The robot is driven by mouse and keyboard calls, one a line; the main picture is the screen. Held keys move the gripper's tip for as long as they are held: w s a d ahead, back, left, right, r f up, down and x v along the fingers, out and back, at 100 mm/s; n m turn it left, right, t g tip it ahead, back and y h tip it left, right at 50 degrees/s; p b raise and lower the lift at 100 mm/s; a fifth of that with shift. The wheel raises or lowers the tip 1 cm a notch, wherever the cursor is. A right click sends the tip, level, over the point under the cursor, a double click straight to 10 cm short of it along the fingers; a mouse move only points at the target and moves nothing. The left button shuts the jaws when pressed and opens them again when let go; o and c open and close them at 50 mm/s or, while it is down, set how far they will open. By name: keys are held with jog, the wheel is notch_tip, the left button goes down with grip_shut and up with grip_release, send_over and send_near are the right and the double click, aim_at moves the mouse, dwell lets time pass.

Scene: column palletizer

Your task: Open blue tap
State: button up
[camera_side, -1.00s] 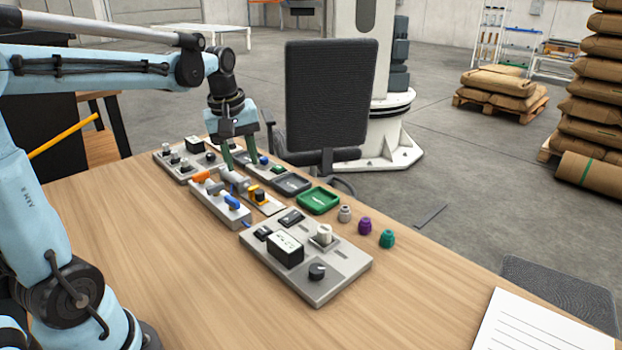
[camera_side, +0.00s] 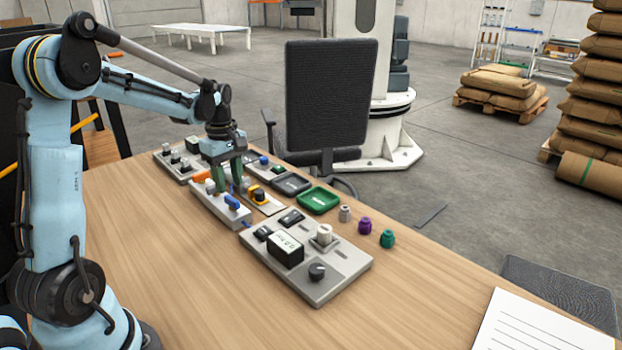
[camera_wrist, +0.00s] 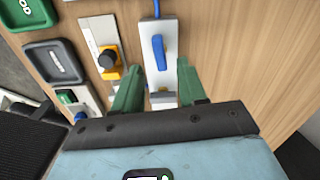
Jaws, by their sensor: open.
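The blue tap's lever (camera_side: 232,202) is on the near end of a light grey block (camera_side: 212,208) on the table. In the wrist view the blue lever (camera_wrist: 158,48) lies roughly lengthwise along the block, and a blue hose (camera_wrist: 156,8) leaves the end beyond it.
A plate with a yellow and black knob (camera_side: 257,194) is close to the right of the block. A green tray (camera_side: 318,200), dark trays and a panel with a display and knobs (camera_side: 305,256) stand further right. The table front (camera_side: 180,270) is clear.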

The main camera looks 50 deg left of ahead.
aim_at(232, 198)
jog(key=shift+f, duration=2.25)
grip_shut()
